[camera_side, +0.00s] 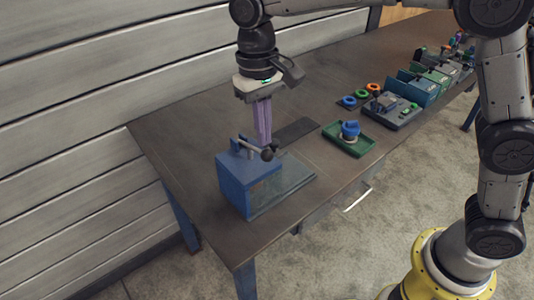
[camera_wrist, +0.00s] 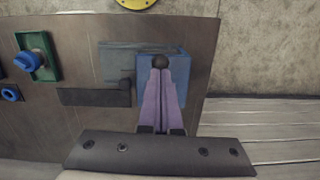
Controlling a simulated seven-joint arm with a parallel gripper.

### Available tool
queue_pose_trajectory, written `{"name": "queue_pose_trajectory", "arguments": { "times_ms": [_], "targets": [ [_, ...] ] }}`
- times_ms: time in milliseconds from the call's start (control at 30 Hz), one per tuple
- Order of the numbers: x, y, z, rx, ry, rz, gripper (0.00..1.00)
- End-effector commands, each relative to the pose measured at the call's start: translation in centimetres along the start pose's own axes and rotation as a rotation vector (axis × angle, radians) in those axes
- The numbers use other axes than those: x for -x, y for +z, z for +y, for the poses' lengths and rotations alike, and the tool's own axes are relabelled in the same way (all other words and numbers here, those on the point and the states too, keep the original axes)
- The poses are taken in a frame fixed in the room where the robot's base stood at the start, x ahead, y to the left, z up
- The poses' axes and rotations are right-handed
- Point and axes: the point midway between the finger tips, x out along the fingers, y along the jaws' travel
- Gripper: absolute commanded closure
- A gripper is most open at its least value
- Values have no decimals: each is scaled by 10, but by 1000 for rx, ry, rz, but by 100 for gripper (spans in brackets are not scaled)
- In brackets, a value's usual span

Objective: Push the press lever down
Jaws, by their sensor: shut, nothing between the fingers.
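The press is a blue box (camera_side: 247,183) near the left end of the table. Its lever (camera_side: 253,148) is a thin bar with a dark ball knob (camera_side: 268,153) at its end, standing out over the box. My gripper (camera_side: 265,142) has long purple fingers that point down, shut and empty, with the tips right by the lever and knob.
A green tray (camera_side: 358,147) with a blue part (camera_side: 350,130) stands to the right. Blue, green and orange rings (camera_side: 361,94) and several fixtures (camera_side: 392,108) lie farther along the table. A dark flat strip (camera_side: 296,130) lies behind the press. The table's front left corner is clear.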

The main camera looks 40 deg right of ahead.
Motion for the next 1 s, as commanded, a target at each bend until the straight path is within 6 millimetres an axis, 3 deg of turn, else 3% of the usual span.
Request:
{"name": "queue_pose_trajectory", "arguments": {
  "times_ms": [233,667,1000],
  "targets": [
    [-17,0,0,1,0,0,100],
    [-20,0,0,0,0,-1,100],
    [-56,-3,1,0,6,-8,100]
  ]
}}
